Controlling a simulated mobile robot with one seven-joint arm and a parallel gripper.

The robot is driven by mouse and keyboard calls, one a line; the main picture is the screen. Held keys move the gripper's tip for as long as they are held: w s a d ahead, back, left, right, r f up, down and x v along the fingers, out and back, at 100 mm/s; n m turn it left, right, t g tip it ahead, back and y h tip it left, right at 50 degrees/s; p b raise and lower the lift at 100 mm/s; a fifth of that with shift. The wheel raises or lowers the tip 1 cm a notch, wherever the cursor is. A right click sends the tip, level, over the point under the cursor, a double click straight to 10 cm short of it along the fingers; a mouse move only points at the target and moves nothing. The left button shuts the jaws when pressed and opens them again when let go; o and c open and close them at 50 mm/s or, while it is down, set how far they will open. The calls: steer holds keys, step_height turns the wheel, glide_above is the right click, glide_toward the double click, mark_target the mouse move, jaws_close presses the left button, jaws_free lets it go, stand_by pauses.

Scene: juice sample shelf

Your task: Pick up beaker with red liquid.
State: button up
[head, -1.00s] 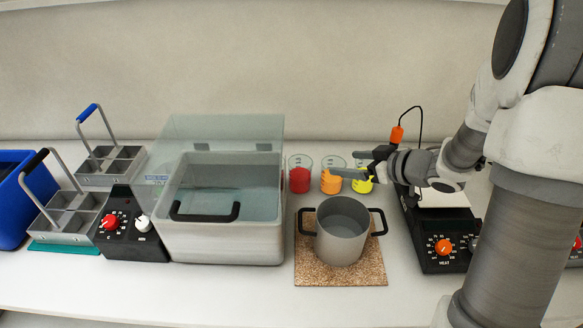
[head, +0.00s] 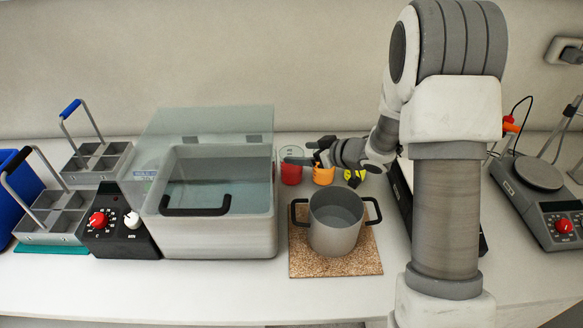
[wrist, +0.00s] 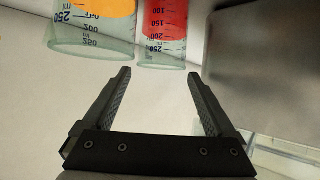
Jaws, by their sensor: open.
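The beaker with red liquid (head: 291,172) stands on the counter right of the water bath in the head view. In the wrist view the red beaker (wrist: 163,32) is at the top, just beyond the fingertips. The orange beaker (head: 323,174) stands to its right in the head view and shows at upper left in the wrist view (wrist: 95,20). My gripper (wrist: 158,78) is open, with nothing between its fingers. In the head view my gripper (head: 310,153) is close to the red and orange beakers, partly in front of the orange one.
A water bath (head: 222,242) with a raised clear lid stands left of the red beaker. A grey pot (head: 334,238) on a cork mat (head: 308,268) stands in front. A yellow beaker (head: 354,178) stands right of the orange one. A hotplate (head: 540,174) is at right.

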mark_target(284, 153)
steer(key=x, duration=0.5)
steer(key=shift+s+f, duration=0.1)
steer(key=shift+f, duration=0.05)
steer(key=c, duration=1.3)
